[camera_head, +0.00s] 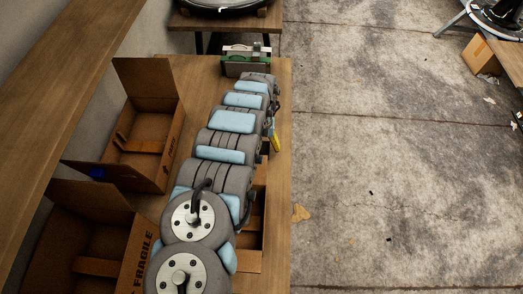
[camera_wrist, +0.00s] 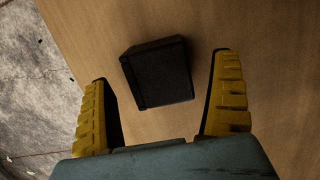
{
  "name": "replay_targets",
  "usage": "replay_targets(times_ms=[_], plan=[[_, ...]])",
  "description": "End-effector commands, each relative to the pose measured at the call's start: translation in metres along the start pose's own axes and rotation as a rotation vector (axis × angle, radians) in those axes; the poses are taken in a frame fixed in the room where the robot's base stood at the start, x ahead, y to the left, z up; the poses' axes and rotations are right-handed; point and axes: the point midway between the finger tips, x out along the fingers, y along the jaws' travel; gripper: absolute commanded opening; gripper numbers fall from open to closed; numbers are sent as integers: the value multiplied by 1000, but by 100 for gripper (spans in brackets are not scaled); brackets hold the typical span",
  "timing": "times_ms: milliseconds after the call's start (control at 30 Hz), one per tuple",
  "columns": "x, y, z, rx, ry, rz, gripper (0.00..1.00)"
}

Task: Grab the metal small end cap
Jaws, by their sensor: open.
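A small dark, square-edged block (camera_wrist: 158,72) lies on the wooden table in the wrist view. I cannot tell for sure whether it is the metal small end cap; no other candidate shows clearly. My gripper (camera_wrist: 162,68) is open, with its yellow-padded fingers on either side of the block and gaps between them and it. Nothing is held. In the head view my arm hides most of the table's middle, and only a bit of the yellow of my gripper (camera_head: 275,142) shows at the arm's right side. The block is hidden there.
Open cardboard boxes stand left of my arm, one near (camera_head: 60,225) and one farther off (camera_head: 160,168). A green and grey device (camera_head: 238,61) sits at the table's far end. The wooden table (camera_head: 284,100) has a right edge close to my gripper, with concrete floor beyond.

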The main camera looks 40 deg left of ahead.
Motion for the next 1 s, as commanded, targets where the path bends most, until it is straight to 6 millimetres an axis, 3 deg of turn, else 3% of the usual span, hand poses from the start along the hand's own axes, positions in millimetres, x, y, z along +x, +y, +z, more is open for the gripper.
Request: replay_targets(times_ms=[133,400,600,667,1000], plan=[[13,0,1,0,-1,1,94],[13,0,0,0,0,0,91],[13,0,0,0,0,0,34],[13,0,0,0,0,0,21],[10,0,1,1,-1,0,21]])
